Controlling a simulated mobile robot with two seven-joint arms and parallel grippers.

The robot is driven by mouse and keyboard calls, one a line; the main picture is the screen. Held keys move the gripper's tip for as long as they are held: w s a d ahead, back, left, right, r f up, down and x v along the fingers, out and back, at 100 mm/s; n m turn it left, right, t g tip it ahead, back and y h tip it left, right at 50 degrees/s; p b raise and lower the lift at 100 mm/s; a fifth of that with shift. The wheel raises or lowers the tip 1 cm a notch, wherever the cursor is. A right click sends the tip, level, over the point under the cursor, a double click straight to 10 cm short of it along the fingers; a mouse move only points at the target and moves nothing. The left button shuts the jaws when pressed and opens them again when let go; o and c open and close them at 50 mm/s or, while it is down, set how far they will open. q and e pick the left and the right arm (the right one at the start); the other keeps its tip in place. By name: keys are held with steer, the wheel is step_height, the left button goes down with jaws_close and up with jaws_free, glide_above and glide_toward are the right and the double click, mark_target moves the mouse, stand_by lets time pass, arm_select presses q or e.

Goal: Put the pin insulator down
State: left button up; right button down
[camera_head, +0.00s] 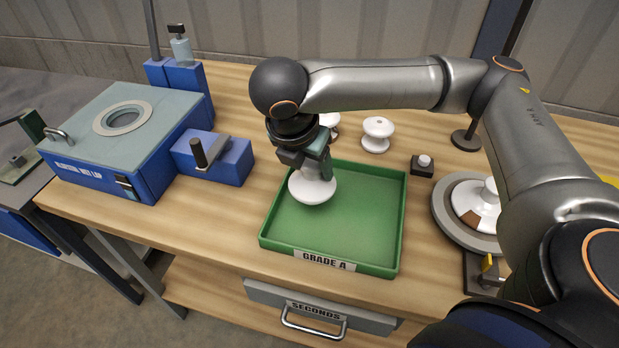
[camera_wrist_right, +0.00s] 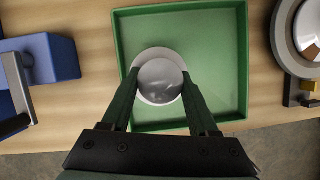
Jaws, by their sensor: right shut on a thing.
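The white pin insulator (camera_head: 312,190) is at the left part of the green tray (camera_head: 336,262), which is labelled GRADE A. My right gripper (camera_head: 316,168) points down and is shut on the insulator's upper part. In the right wrist view the gripper's fingers (camera_wrist_right: 160,100) flank the insulator's rounded grey-looking top (camera_wrist_right: 160,80), with a white rim around it. The insulator looks upright. I cannot tell whether its base touches the tray floor. The rest of the tray is empty. My left gripper does not show.
Two white insulators stand behind the tray, one clear (camera_head: 378,134) and one partly hidden (camera_head: 330,122). A small black button box (camera_head: 422,168) and a round turntable (camera_head: 447,212) bearing a brown-patched white insulator are right. A blue tester (camera_head: 110,150) and lever box (camera_head: 225,160) are left.

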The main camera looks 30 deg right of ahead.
mark_target(309, 178)
steer(key=f, duration=0.3)
steer(key=shift+w+f, duration=0.15)
steer(key=shift+w, duration=0.2)
steer(key=shift+f, duration=0.2)
steer(key=shift+f, duration=0.1)
steer(key=shift+c, duration=0.8)
jaws_free()
steer(key=shift+f, duration=0.1)
steer(key=shift+r, duration=0.2)
steer(key=p+v, duration=0.2)
steer(key=v, duration=1)
steer(key=shift+s, duration=0.1)
